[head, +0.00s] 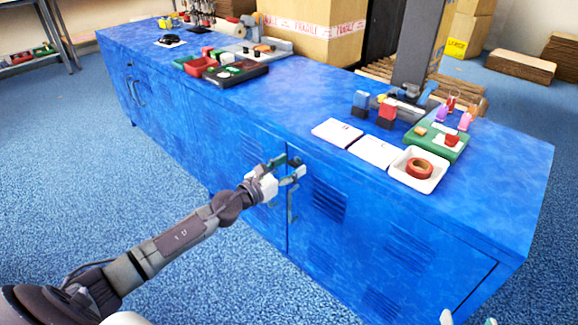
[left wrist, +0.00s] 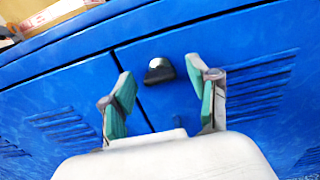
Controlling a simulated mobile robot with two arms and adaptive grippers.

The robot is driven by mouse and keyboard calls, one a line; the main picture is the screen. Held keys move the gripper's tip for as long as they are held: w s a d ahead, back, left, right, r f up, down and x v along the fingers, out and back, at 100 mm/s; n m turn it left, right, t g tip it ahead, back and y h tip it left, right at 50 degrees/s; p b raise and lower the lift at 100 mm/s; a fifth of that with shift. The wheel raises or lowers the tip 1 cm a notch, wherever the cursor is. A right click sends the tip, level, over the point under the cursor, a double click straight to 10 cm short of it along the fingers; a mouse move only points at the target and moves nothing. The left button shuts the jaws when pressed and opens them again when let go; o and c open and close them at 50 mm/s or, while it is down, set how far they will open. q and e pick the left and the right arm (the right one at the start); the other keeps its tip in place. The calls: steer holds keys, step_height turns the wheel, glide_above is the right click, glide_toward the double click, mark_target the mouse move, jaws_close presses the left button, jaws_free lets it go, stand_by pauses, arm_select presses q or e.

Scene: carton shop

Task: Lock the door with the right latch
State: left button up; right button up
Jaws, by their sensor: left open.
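The blue cabinet (head: 226,135) has closed doors along its front. In the left wrist view, a small dark and silver latch knob (left wrist: 158,70) sits near the top of a blue door (left wrist: 260,55), just right of the seam. My left gripper (head: 288,169) is open at this upper door edge; its green-padded fingers (left wrist: 165,100) are on either side of the knob in the picture, with no clear contact. A bar handle (head: 291,206) hangs just below. Two pale tips of my right gripper (head: 467,320) barely show at the bottom edge.
On the cabinet top are white cards (head: 337,132), a white tray (head: 402,181) with a red ring, a green tray (head: 421,140) and a dark tray (head: 235,82). A large carton (head: 311,25) stands behind. The blue floor in front is clear.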

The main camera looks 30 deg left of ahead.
arm_select(q)
jaws_close()
